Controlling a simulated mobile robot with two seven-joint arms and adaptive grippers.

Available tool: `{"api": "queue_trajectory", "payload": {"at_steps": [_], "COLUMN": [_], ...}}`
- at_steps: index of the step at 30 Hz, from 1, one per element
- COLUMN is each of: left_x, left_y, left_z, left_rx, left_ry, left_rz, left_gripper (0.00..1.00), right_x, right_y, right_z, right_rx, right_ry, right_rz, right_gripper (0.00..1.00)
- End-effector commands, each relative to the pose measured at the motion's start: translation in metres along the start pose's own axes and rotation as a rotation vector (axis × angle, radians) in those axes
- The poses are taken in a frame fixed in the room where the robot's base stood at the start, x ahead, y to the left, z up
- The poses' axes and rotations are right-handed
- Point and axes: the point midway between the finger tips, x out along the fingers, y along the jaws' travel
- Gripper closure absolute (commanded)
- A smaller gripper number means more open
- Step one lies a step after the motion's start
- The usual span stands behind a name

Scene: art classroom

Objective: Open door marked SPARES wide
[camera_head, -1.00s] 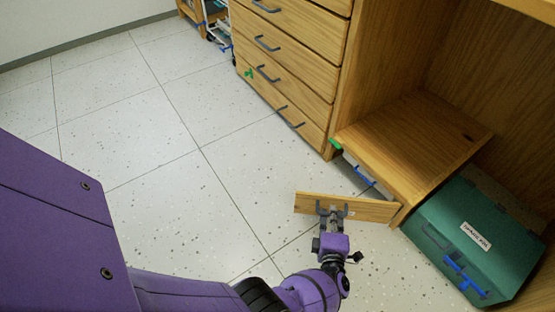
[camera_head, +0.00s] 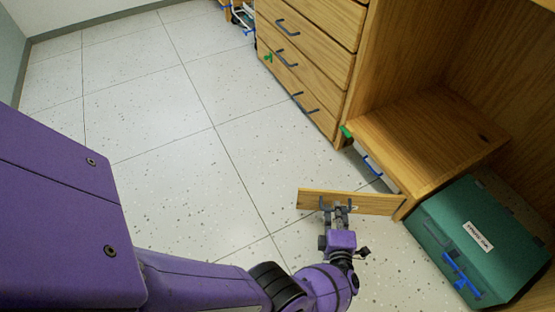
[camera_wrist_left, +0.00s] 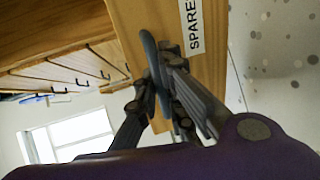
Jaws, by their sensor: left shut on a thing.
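The wooden door (camera_head: 375,203) stands out from the low cabinet, seen nearly edge-on from above in the head view, hinged at its right end. In the left wrist view its SPARES label (camera_wrist_left: 191,25) is partly cut off at the top. My left gripper (camera_head: 338,208) is shut on the door's dark handle (camera_head: 322,203); in the wrist view the fingers close around the handle (camera_wrist_left: 152,62). The cabinet compartment (camera_head: 372,160) behind the door shows only in part. My right gripper is not in view.
A green case (camera_head: 478,232) with a blue latch lies right of the door. A drawer unit (camera_head: 305,62) with dark handles stands behind. A wooden shelf (camera_head: 430,135) overhangs the compartment. The speckled floor (camera_head: 170,140) left of the door is clear.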

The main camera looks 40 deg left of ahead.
Motion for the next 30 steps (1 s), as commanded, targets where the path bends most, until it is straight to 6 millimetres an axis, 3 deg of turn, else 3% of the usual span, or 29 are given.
{"api": "queue_trajectory", "payload": {"at_steps": [8,9,13,30], "left_x": [0.0002,0.0002,0.0001,-0.0002], "left_y": [0.0014,0.0014,0.0012,0.0004], "left_z": [0.0011,0.001,0.0011,0.0007], "left_rx": [-0.003,-0.003,-0.002,0.0], "left_ry": [0.0,0.0,-0.001,-0.002], "left_rz": [0.003,0.003,0.002,0.001], "left_gripper": [1.0,0.89,0.72,0.72], "right_x": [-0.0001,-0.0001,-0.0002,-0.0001], "right_y": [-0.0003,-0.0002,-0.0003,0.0], "right_z": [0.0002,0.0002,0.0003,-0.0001], "right_rx": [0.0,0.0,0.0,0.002], "right_ry": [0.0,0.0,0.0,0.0], "right_rz": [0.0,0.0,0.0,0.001], "right_gripper": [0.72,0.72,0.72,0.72]}}
